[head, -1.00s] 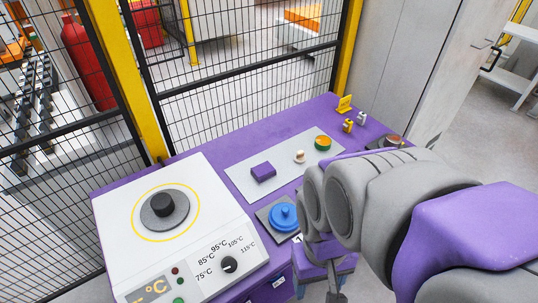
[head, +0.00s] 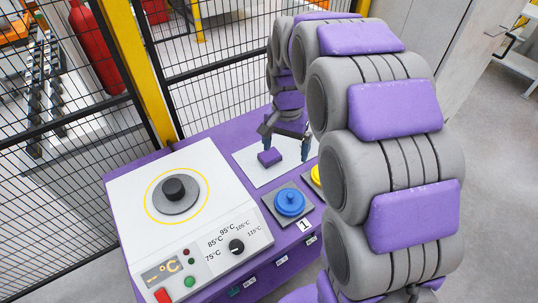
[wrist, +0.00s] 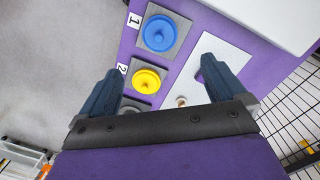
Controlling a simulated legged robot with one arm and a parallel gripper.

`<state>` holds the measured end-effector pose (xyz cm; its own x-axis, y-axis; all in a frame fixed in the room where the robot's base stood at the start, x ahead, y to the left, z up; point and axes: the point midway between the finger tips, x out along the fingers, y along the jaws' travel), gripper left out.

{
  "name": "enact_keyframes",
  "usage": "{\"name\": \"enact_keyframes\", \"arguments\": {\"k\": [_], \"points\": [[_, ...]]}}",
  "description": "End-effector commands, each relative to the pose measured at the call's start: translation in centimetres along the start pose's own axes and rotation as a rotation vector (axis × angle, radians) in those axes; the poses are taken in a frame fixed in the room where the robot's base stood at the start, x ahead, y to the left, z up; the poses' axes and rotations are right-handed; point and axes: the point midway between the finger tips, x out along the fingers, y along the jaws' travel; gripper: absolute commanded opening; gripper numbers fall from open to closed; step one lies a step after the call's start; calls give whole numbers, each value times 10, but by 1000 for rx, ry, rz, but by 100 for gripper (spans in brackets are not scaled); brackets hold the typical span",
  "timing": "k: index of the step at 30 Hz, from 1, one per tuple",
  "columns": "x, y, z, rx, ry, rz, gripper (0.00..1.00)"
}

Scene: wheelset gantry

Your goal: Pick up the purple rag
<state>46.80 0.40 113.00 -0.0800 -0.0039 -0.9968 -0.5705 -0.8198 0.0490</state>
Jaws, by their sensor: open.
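The purple rag (head: 270,157) is a small folded block lying on the light grey plate (head: 250,177) on the purple bench. My gripper (head: 288,142) is open and empty, pointing down over the plate, with its fingers close above and to the right of the rag in the head view. In the wrist view the two dark blue fingers of my gripper (wrist: 160,66) are spread wide. There, a sliver of purple (wrist: 199,77) shows beside the right finger; it may be the rag, mostly hidden by that finger.
A white heater box (head: 125,205) with a round plate and dial stands left of the rag. A blue lidded pot (head: 290,201) and a yellow one (wrist: 146,81) sit on grey squares near the bench's front edge. A black mesh fence (head: 215,75) runs behind the bench.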

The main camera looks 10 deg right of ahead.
Motion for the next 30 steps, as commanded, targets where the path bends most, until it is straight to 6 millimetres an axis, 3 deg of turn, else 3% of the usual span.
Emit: {"name": "enact_keyframes", "arguments": {"k": [8, 18, 24, 30], "points": [[11, -44, -62, 164, 16, -13, 98], [42, -92, -129, 363, 35, -35, 98], [64, -115, -161, 474, 43, -50, 98], [81, -128, -179, 545, 49, -61, 98]]}}
